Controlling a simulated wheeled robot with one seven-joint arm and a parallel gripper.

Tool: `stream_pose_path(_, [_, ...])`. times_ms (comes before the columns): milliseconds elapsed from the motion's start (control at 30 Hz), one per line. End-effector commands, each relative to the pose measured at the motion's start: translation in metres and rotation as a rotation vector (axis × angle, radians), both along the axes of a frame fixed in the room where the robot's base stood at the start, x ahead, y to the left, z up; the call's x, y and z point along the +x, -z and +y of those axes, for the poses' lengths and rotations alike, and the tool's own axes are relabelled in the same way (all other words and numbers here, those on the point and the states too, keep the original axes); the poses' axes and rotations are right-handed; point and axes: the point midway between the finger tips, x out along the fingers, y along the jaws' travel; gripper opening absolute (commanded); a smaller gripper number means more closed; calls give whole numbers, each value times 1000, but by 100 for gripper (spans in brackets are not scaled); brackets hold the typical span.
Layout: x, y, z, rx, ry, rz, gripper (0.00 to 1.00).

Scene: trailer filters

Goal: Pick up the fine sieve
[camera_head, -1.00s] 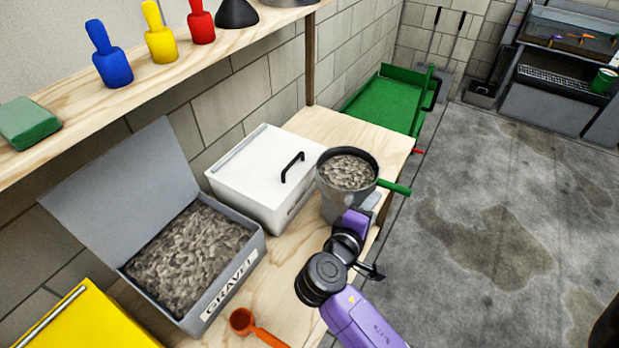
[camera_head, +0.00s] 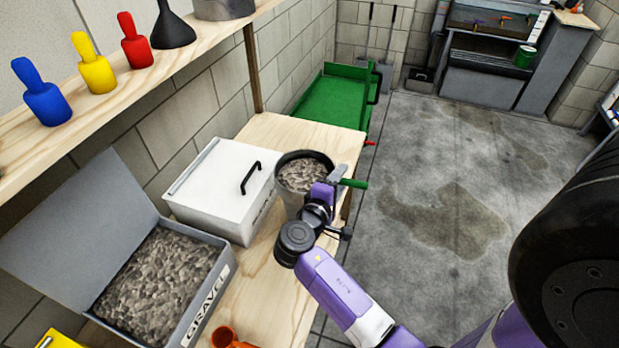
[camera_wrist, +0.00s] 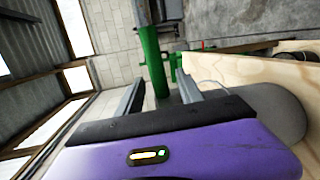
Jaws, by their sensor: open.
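A dark-rimmed round sieve (camera_head: 285,160) with gravel in it sits on top of a grey bucket (camera_head: 290,203) at the table's right edge. I take it for the fine sieve. Its green handle (camera_head: 355,183) sticks out to the right over the floor. My gripper (camera_head: 338,176) is at the handle, its jaws seeming to overlap it in the head view. In the wrist view my gripper (camera_wrist: 160,92) is open, and the green handle (camera_wrist: 154,62) stands between its two fingers, with gaps on both sides. The sieve's mesh is hidden.
A white lidded box (camera_head: 225,185) stands close left of the bucket. An open gravel box (camera_head: 222,285) and an orange scoop (camera_head: 226,337) are nearer. A shelf (camera_head: 150,85) with coloured scoops hangs above. The floor (camera_head: 440,215) right of the table is clear.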

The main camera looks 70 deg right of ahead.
Motion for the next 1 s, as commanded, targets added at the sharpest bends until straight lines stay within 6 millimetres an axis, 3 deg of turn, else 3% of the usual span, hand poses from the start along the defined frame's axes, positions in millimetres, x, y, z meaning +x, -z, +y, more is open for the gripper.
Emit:
stream_pose_path(167, [0, 0, 0, 0, 0, 0, 44])
stream_pose_path(400, [0, 0, 0, 1, -1, 0, 0])
stream_pose_path(767, [1, -2, 0, -2, -1, -3, 0])
stream_pose_path(1000, [1, -19, 0, -3, -1, -8, 0])
